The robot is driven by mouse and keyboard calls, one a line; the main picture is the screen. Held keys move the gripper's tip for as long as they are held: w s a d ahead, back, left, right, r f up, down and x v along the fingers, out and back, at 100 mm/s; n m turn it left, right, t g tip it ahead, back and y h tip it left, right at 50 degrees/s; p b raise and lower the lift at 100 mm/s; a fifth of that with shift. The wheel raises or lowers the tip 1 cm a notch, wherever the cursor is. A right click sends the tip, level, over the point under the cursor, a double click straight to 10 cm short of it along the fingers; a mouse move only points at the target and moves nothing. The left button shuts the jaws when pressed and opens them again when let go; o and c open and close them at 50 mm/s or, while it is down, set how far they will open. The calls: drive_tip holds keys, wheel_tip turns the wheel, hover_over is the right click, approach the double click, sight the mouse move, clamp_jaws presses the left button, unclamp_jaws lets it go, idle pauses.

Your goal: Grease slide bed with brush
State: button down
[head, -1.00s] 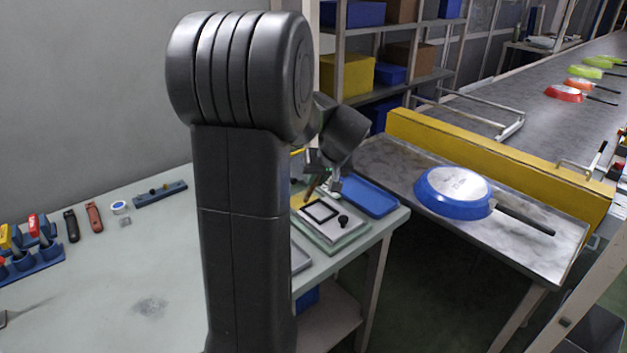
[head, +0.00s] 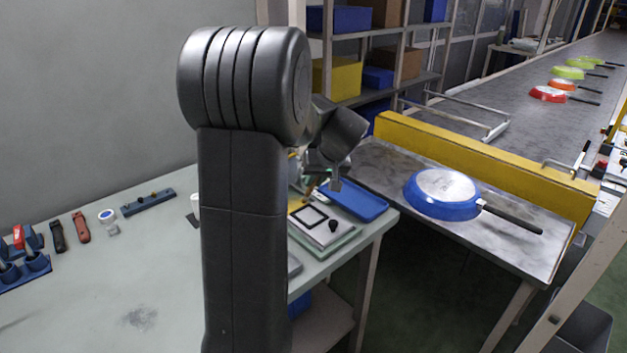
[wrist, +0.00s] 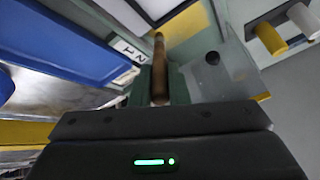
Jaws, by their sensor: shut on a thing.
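My gripper (head: 318,183) is above the back right of the bench, behind my arm in the head view. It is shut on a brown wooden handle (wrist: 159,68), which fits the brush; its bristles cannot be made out. A pale plate with a black square outline and a black knob (head: 333,226) lies on a greenish base just in front of the gripper. It may be the slide bed, but I cannot tell for sure. Whether the brush touches anything is hidden.
A blue tray (head: 367,207) lies right of the plate at the bench edge. A blue pan (head: 440,207) rests upside down on the metal table beyond a gap. A blue rack (head: 148,204) and small tools lie at the left. My arm hides the bench's middle.

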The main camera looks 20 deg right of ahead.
drive_tip(key=shift+a, duration=1.8)
drive_tip(key=shift+a, duration=0.1)
drive_tip(key=shift+a+b, duration=0.35)
drive_tip(key=shift+a, duration=0.45)
drive_tip(key=shift+a, duration=0.15)
